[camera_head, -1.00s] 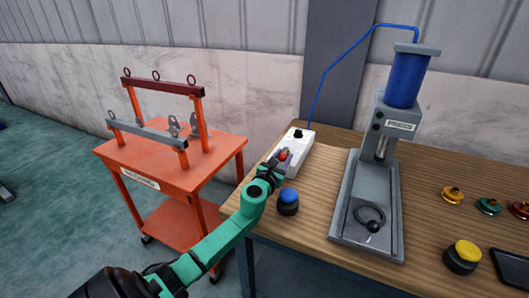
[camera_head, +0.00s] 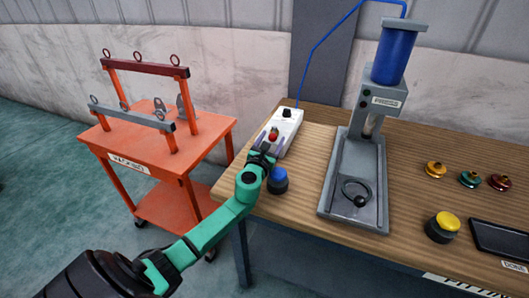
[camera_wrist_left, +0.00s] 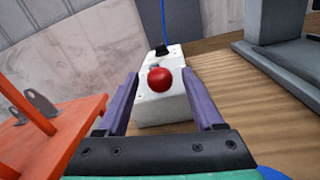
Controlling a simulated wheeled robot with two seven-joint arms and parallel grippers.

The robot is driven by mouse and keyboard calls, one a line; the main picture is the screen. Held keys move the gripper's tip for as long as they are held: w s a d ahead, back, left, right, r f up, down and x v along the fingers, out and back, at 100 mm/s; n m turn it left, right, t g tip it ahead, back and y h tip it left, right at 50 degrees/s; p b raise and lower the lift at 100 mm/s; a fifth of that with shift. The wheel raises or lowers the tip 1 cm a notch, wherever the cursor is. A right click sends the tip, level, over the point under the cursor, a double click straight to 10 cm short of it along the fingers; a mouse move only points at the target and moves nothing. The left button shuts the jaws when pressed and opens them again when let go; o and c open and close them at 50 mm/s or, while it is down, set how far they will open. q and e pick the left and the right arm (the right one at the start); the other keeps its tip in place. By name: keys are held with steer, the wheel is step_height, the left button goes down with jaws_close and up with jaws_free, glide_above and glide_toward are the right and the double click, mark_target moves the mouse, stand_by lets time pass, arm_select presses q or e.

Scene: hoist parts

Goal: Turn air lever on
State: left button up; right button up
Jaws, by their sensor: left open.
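The air control box is a white box (camera_head: 288,126) on the left end of the wooden table, with a blue hose from its far end. It carries a red ball knob (camera_head: 273,136), which also shows in the left wrist view (camera_wrist_left: 160,80). A black fitting (camera_wrist_left: 162,50) sits at the hose end. My left gripper (camera_head: 264,143) is at the near end of the box. In the left wrist view its two purple fingers (camera_wrist_left: 160,105) are apart, one on each side of the box's near end, with the red knob between and beyond them. My right gripper is not in view.
A blue push button (camera_head: 278,181) stands close to my left gripper. A grey press (camera_head: 358,180) with a blue cylinder stands to the right. An orange cart (camera_head: 160,150) is at the left. A yellow button (camera_head: 442,227) and small coloured parts lie farther right.

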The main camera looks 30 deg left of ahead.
arm_select(q)
steer(key=v, duration=1.3)
steer(key=shift+s, duration=0.1)
